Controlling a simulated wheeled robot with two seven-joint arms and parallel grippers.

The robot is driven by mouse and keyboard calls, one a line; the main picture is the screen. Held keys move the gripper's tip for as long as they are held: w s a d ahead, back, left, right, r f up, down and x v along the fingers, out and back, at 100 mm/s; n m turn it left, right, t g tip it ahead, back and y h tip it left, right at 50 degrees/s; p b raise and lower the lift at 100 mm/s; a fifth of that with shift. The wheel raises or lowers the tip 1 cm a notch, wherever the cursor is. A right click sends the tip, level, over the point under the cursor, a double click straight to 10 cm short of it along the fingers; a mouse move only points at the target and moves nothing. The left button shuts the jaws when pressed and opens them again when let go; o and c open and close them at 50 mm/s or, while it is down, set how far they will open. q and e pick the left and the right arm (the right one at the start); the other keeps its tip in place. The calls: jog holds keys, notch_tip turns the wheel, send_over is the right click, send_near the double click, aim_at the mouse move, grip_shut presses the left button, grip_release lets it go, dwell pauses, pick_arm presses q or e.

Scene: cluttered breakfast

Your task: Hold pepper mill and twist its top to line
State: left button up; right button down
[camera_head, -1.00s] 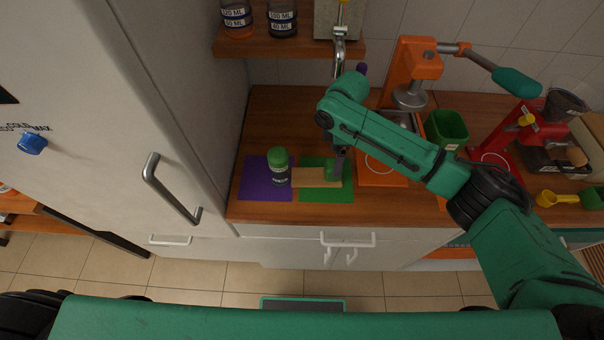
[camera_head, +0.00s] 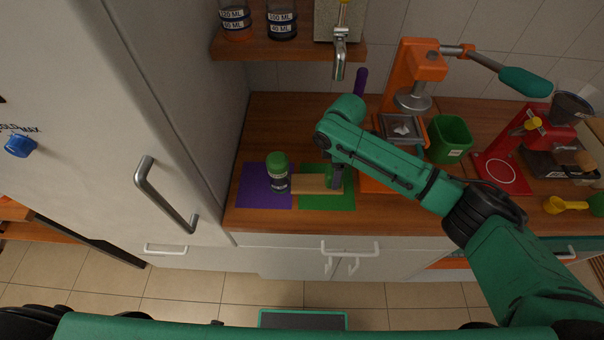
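A dark jar-like mill with a green top and a pale label band (camera_head: 278,175) stands upright on the purple mat (camera_head: 252,190). I take it to be the pepper mill. A light wooden block (camera_head: 312,184) lies to its right, reaching over the green mat (camera_head: 325,203). My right gripper (camera_head: 336,182) points down over the green mat at the block's right end. My own arm partly hides it, and I cannot tell whether it is open or shut, or touching the block. My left gripper is out of view.
An orange press (camera_head: 424,62) with a long green-tipped handle stands behind my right arm. A green bin (camera_head: 449,138) and a red machine (camera_head: 530,140) stand further right. A tall white cabinet (camera_head: 110,130) borders the counter at left. A shelf with jars (camera_head: 235,20) hangs above.

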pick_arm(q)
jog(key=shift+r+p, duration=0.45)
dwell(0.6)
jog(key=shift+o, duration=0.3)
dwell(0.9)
